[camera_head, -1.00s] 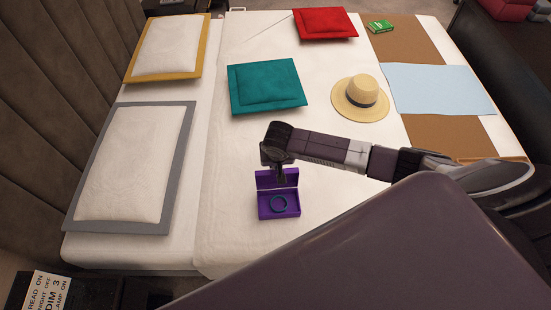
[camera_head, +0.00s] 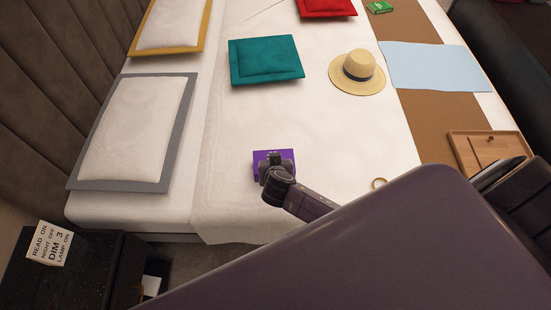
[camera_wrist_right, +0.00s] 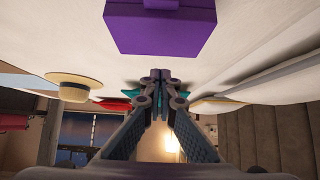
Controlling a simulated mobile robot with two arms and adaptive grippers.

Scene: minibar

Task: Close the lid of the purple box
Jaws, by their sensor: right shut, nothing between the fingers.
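The purple box (camera_head: 262,154) sits on the white bed in the head view. Its lid looks down, with a pale marking on top; my gripper hides its front part. In the right wrist view, the purple box (camera_wrist_right: 160,32) shows as a closed-looking block at the top, beyond and apart from the fingertips in the picture. My right gripper (camera_wrist_right: 161,76) is shut and empty. In the head view the right gripper (camera_head: 273,160) overlaps the box's near side; I cannot tell there whether it touches. My left gripper is not in view.
On the bed lie a teal cushion (camera_head: 265,60), a straw hat (camera_head: 357,85), a light blue cloth (camera_head: 430,66), a gold ring-like item (camera_head: 378,183) and a wooden tray (camera_head: 470,150). A dark nightstand (camera_head: 85,270) stands at the lower left. Bed around the box is clear.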

